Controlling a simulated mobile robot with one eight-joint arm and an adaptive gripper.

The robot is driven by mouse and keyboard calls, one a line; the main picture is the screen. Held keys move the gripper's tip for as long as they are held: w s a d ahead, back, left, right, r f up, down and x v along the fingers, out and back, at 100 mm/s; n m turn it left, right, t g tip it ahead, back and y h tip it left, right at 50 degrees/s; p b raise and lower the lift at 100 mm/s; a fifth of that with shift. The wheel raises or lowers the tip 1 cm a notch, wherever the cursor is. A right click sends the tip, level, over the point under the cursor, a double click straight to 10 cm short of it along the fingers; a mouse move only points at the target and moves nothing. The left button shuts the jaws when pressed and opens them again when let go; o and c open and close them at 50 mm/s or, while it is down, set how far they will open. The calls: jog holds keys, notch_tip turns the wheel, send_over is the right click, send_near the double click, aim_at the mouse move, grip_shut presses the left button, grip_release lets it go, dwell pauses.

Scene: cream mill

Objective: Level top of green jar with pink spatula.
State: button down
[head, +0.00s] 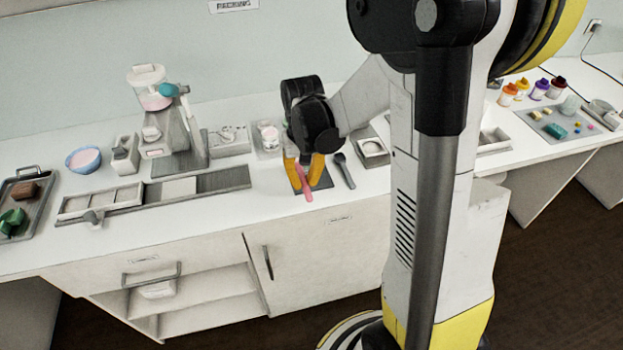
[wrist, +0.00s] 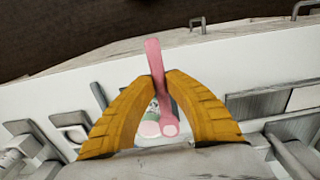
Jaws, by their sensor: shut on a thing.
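My gripper (head: 307,170) has its yellow fingers shut on the pink spatula (head: 303,182) above the front part of the white counter. The wrist view also shows the pink spatula (wrist: 153,55) pinched between the fingertips, with a rounded end low between the fingers. A small thing with pale green and a pink top (wrist: 149,128) shows behind the spatula in the wrist view, partly hidden. It may be the green jar; I cannot tell how level its top is. In the head view, no clearly green jar shows; a small jar with pink in it (head: 269,137) stands behind my gripper.
A dark spoon (head: 344,171) lies right of my gripper, beside a dark mat (head: 318,188). A mill (head: 175,135), a long grey tray (head: 226,179) and a blue bowl (head: 83,159) stand to the left. Paint-like bottles (head: 541,88) stand far right. The counter's front edge is near.

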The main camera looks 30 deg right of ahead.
jog(key=shift+d+r+p, duration=0.1)
jog(key=shift+r+p, duration=1.55)
jog(key=shift+r, duration=0.85)
jog(key=shift+f, duration=0.1)
